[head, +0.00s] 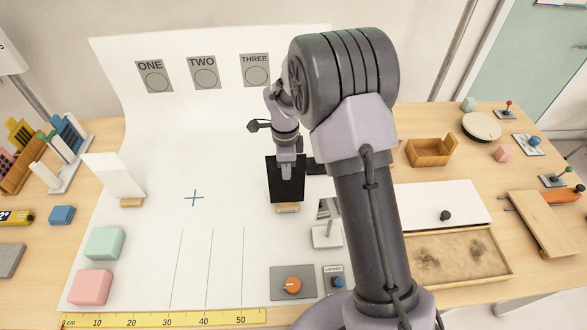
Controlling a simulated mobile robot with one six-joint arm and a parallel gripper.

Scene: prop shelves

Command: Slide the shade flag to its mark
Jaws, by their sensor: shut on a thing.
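The shade flag (278,181) is a black upright panel on a small wooden foot, standing on the white backdrop sheet right of centre. My gripper (287,172) reaches down to its top part and is shut on it. The fingertips are small in the picture and partly merge with the black panel. A blue cross mark (194,197) lies on the sheet, well to the left of the flag. Thin dark lines run along the sheet in front of the flag and the cross.
A white panel on a wooden foot (118,178) stands to the left. Green (104,243) and pink (91,287) blocks sit at front left, behind a yellow ruler (160,319). The sheet between flag and cross is clear.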

